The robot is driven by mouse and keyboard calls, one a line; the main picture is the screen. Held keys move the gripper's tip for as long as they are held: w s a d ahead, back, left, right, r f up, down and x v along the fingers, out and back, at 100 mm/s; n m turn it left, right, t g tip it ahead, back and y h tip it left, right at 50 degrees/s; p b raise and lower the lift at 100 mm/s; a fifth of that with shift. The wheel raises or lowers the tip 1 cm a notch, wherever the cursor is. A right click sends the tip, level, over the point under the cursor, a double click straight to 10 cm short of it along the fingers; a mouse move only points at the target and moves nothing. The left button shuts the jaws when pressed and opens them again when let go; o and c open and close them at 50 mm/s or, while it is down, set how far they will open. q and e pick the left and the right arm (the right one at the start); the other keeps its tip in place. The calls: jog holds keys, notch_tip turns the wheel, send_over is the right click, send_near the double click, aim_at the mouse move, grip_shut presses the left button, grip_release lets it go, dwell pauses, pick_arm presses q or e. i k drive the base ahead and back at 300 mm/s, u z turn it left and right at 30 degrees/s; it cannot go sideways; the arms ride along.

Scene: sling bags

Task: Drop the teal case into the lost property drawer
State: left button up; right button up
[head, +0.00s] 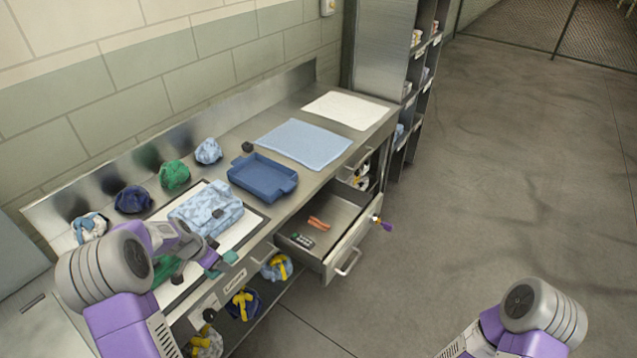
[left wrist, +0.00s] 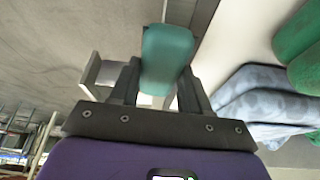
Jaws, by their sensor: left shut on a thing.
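The teal case (head: 228,258) is held in my left gripper (head: 212,262) near the counter's front edge, left of the open drawer in the head view. In the left wrist view the teal case (left wrist: 167,55) sits between the two dark fingers of my left gripper (left wrist: 160,88), which are shut on it. An open drawer (head: 345,247) sticks out from under the counter. A reddish-orange item (head: 318,223) and a small dark item with pale buttons (head: 302,240) lie in it. My right gripper is out of view; only its arm shows at the lower right.
On the counter are a patterned blue bag (head: 206,208), a blue tray (head: 262,177), a light blue mat (head: 303,143) and several bundled bags along the back. More bundles sit on the shelf below. Floor at right is clear.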

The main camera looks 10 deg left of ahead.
aim_at(329, 240)
jog(key=z, duration=0.8)
jog(key=k, duration=1.1)
jog(key=z, duration=0.9)
jog(key=i, duration=2.4)
jog(key=u, duration=1.5)
jog(key=i, duration=1)
jog(key=u, duration=0.95)
